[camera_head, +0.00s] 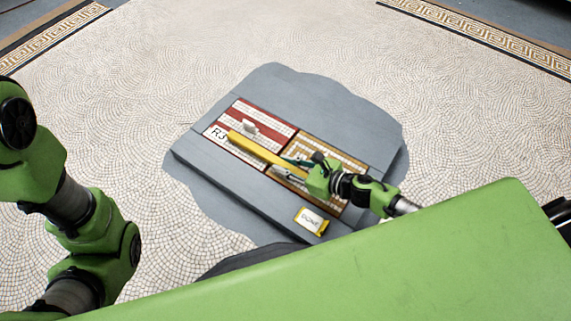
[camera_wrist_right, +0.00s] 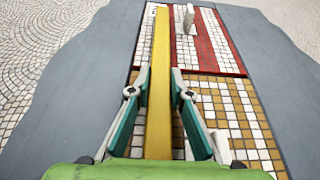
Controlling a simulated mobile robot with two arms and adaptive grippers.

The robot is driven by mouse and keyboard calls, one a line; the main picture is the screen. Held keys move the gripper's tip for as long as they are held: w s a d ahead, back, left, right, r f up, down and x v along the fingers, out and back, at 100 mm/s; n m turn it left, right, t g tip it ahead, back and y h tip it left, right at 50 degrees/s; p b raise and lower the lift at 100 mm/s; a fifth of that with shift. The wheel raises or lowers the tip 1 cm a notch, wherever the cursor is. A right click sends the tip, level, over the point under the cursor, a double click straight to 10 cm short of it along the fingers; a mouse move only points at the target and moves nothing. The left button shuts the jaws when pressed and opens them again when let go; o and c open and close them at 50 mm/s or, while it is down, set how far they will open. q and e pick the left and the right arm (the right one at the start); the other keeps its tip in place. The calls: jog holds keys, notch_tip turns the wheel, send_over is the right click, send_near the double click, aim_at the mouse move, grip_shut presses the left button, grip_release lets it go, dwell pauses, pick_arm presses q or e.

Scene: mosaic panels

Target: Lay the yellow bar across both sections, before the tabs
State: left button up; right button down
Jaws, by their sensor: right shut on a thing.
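The yellow bar (camera_head: 258,149) is long and straight. My right gripper (camera_head: 292,168) is shut on it near one end, and its far end reaches over the red-and-white section (camera_head: 272,123). In the right wrist view the bar (camera_wrist_right: 161,45) runs lengthwise between the fingers (camera_wrist_right: 159,93), over the gold-and-white section (camera_wrist_right: 235,105). A white upright tab (camera_head: 250,126) stands on the red section, beside the bar and apart from it. A pale piece (camera_wrist_right: 221,147), perhaps the other tab, is partly hidden by a finger. I cannot tell whether the bar touches the panel. My left gripper is out of view.
The sections lie in a grey slab (camera_head: 205,157) on a mosaic floor (camera_head: 150,60). A plate marked DONE (camera_head: 311,219) with a yellow edge sits at the slab's near side. An "R3" label (camera_head: 218,133) marks the red section's left end. The floor around is clear.

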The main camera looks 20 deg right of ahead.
jog(key=c, duration=1.8)
grip_release()
jog(key=shift+c, duration=0.2)
